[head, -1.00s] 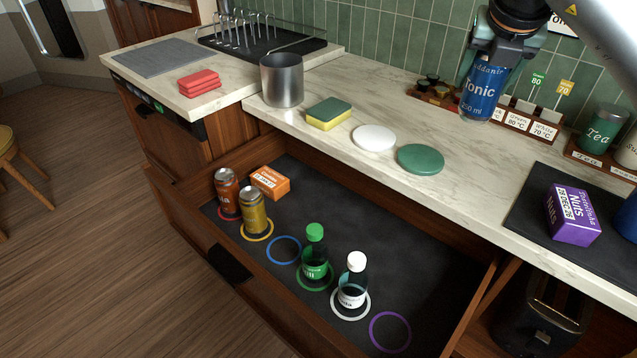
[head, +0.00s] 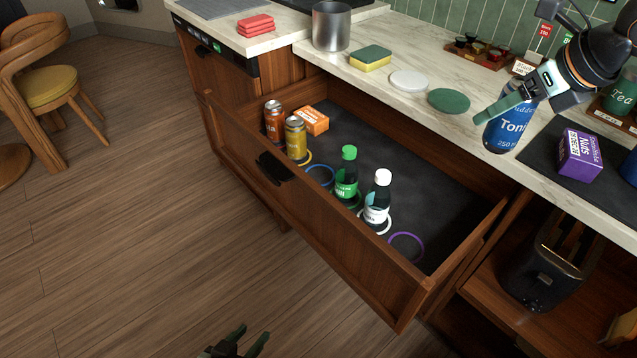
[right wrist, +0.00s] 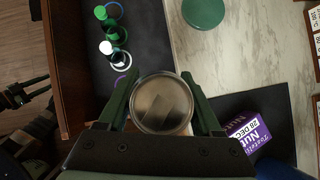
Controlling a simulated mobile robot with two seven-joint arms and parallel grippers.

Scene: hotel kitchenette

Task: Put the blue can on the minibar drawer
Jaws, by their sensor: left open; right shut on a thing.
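The blue tonic can (head: 503,134) is upright in my right gripper (head: 515,100), held at the counter's front edge, right of the drawer. In the right wrist view the can's round metal top (right wrist: 162,103) sits between the two fingers. The minibar drawer (head: 335,235) is pulled open. Its dark floor holds an orange can (head: 274,124), a yellow can (head: 296,140), a green-capped bottle (head: 346,175) and a white-capped bottle (head: 378,200) along the front. The blue ring (head: 320,177) and purple ring (head: 406,246) are empty. My left gripper (head: 240,343) is open and empty, low over the floor.
An orange box (head: 312,120) lies in the drawer's back left. The counter bears a sponge (head: 370,59), a white disc (head: 408,81), a green disc (head: 449,101) and a purple nuts box (head: 579,154). A toaster (head: 550,262) stands on the shelf right of the drawer.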

